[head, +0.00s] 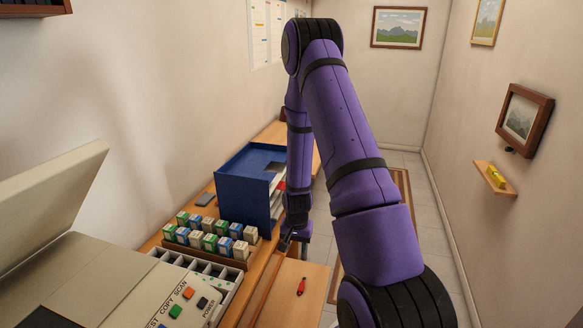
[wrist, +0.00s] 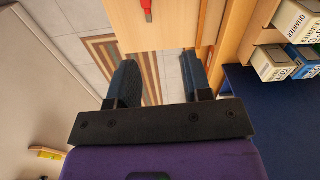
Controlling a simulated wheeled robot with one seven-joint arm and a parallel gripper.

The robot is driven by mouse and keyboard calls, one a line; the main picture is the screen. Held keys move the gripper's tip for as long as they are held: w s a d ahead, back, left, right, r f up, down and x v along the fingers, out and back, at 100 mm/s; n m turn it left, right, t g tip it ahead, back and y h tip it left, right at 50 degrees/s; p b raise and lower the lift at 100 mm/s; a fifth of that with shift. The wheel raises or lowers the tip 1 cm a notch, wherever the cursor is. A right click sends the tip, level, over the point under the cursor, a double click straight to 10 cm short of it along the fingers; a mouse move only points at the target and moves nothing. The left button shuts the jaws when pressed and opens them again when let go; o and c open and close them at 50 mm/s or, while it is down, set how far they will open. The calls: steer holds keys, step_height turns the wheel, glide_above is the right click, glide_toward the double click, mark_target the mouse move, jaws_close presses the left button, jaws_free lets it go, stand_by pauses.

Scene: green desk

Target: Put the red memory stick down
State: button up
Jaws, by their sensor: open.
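The red memory stick (head: 301,287) lies on a pale wooden surface (head: 281,302) at the bottom middle of the head view. It also shows at the top edge of the wrist view (wrist: 147,9), partly cut off by the frame. My gripper (wrist: 158,75) is open, with nothing between its two dark fingers. In the head view my gripper (head: 286,242) is beyond the stick and a little to its left, apart from it. The fingertips are partly hard to make out there.
A blue desk organizer (head: 243,198) stands left of my gripper. A rack of small labelled boxes (head: 205,252) and a partitioned tray (head: 231,276) are nearer. A copier with coloured buttons (head: 175,311) fills the lower left. Floor shows right of the pale surface.

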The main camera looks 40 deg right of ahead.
steer(key=a+r+n+t, duration=0.1)
steer(key=a+r+n, duration=0.35)
steer(key=r, duration=1.05)
steer(key=a+r+n+t, duration=0.1)
steer(key=a+r, duration=0.6)
steer(key=r, duration=0.7)
steer(key=s+a+r+n+t, duration=0.1)
steer(key=s+a+r, duration=0.3)
steer(key=s+r, duration=0.4)
steer(key=s+a+r+n+t, duration=0.1)
steer(key=s+a+r+n, duration=0.3)
steer(key=s+r, duration=0.4)
steer(key=s+a, duration=0.1)
steer(key=s, duration=0.2)
steer(key=shift+s+t, duration=0.35)
steer(key=shift+t, duration=0.05)
steer(key=shift+n, duration=0.25)
